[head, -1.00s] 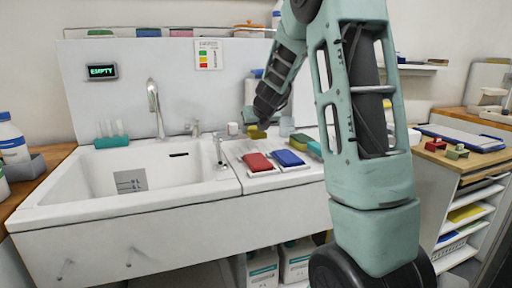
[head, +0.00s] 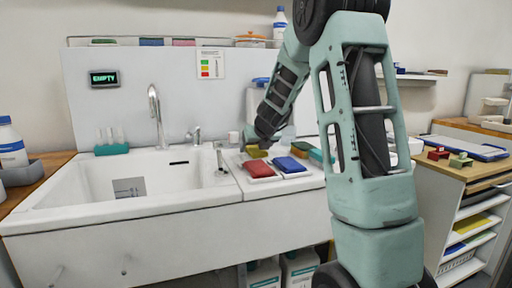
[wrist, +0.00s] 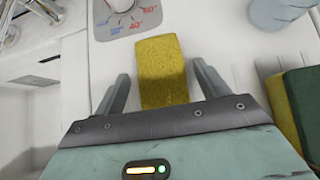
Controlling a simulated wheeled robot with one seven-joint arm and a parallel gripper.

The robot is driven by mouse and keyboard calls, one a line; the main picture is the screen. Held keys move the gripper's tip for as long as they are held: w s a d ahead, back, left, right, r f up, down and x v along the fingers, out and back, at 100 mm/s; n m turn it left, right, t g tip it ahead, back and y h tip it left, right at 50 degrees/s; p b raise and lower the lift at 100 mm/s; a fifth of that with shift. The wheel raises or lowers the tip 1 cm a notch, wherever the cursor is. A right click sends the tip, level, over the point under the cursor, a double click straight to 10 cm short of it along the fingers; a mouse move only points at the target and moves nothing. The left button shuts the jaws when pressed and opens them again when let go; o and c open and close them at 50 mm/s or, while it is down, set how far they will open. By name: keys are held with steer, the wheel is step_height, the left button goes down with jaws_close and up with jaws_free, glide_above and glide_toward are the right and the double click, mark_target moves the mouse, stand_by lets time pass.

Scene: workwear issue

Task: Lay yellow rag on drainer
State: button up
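The yellow rag (head: 256,152) lies flat on the white drainer (head: 235,170) right of the sink, behind the red rag. In the wrist view the yellow rag (wrist: 162,70) lies between the fingers of my gripper (wrist: 163,88), with a gap on each side. My gripper is open and close around it, without visible contact. In the head view my gripper (head: 262,142) is mostly hidden behind my wrist.
A green and yellow block (wrist: 300,105) is close on the right. The tap (head: 156,115), a temperature dial (wrist: 128,15) and a cup (wrist: 278,12) stand nearby. The sink basin is left.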

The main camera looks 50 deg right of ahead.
steer(key=shift+r, duration=0.2)
steer(key=p+v, duration=0.6)
steer(key=v, duration=0.6)
steer(key=shift+f, duration=0.1)
